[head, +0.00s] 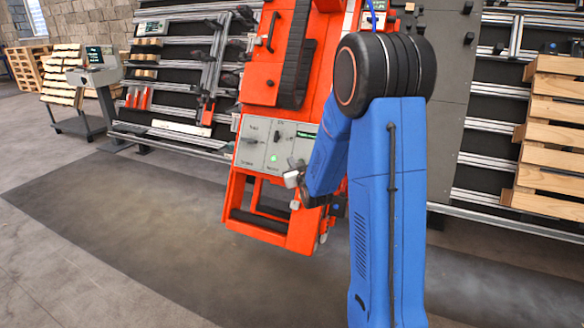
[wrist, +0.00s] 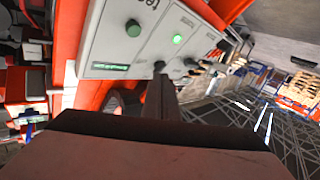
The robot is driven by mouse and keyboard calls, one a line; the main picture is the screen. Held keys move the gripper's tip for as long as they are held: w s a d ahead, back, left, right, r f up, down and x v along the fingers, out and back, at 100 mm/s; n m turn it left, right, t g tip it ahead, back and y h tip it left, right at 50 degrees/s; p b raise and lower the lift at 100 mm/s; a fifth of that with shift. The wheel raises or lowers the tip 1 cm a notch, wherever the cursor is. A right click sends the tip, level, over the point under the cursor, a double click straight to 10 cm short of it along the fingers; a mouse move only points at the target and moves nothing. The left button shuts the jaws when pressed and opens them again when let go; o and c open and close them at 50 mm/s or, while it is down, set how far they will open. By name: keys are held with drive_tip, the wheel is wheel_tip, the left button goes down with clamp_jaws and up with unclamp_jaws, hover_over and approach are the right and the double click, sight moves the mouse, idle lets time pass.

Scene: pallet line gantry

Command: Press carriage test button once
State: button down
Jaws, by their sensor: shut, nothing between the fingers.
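A grey control panel (head: 255,146) is set in the front of an orange carriage (head: 262,82). It carries a lit green button (head: 274,158), dark knobs and a small green display (head: 306,135). In the wrist view the panel (wrist: 108,45) is close and tilted, with the green button (wrist: 178,39), a black knob (wrist: 133,28) and the display (wrist: 110,67). A dark knob (wrist: 160,66) sits just beyond my fingertips (wrist: 161,82); I cannot tell whether they touch. My gripper (head: 293,172) is shut and empty, at the panel's lower right.
An orange frame (head: 240,216) juts out below the panel. Wooden pallets (head: 550,135) stand at right. The floor (head: 130,215) at front left is clear.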

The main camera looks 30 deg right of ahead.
drive_tip(key=shift+a, duration=0.2)
drive_tip(key=shift+w+f, duration=0.1)
drive_tip(key=w+d+f, duration=0.4)
drive_tip(key=d, duration=0.2)
drive_tip(key=shift+w, duration=0.35)
idle(0.3)
drive_tip(key=shift+w+d+f, duration=0.1)
drive_tip(key=shift+d, duration=0.15)
idle(1.9)
drive_tip(key=shift+w+d+f, duration=0.1)
drive_tip(key=shift+d, duration=0.05)
drive_tip(key=shift+w+d+f, duration=0.2)
drive_tip(key=shift+w+d, duration=0.1)
drive_tip(key=shift+d, duration=0.05)
idle(1.1)
drive_tip(key=shift+s+a, duration=0.1)
drive_tip(key=shift+s+a+r, duration=0.4)
drive_tip(key=shift+a, duration=0.15)
